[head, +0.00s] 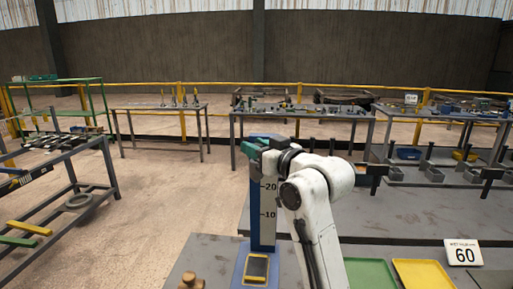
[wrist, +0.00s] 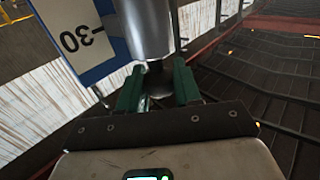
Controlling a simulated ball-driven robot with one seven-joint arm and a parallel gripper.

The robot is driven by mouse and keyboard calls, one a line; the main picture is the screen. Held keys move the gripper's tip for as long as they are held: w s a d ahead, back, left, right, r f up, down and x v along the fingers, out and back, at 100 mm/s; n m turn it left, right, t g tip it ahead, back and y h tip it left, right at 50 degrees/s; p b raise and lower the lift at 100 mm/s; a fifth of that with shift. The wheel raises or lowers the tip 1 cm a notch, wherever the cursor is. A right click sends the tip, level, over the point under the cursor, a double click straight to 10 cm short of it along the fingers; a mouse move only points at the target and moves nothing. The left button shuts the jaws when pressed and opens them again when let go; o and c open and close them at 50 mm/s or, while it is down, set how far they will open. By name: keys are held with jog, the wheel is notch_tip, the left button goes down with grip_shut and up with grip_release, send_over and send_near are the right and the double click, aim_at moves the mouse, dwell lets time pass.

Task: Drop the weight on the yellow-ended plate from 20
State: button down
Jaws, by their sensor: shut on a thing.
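My gripper (wrist: 157,88) has green fingers, shut on a silver cylindrical weight (wrist: 147,28) in the wrist view. In the head view my gripper (head: 257,147) is beside the upper part of a blue and white scale column (head: 266,215), above its 20 mark. The wrist view shows the scale's 30 mark (wrist: 76,39) close beside the weight. A dark plate with yellow edges (head: 256,268) lies on the blue base at the column's foot, below my gripper.
A brass-coloured piece (head: 190,281) stands left of the base. Green (head: 371,274) and yellow (head: 424,274) trays and a sign reading 60 (head: 463,253) are to the right. A rack (head: 60,170) stands at the left, with open floor between it and the bench.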

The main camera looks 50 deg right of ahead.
notch_tip(320, 180, down, 10)
jog(key=b, duration=0.5)
jog(key=shift+b, duration=0.3)
jog(key=shift+r, duration=0.15)
jog(key=c, duration=0.8)
grip_release()
jog(key=shift+c, duration=0.2)
jog(key=s+a+p, duration=0.1)
jog(key=s, duration=0.9)
jog(key=shift+s+a+p, duration=0.15)
jog(key=shift+s+p, duration=0.15)
jog(key=shift+s, duration=0.05)
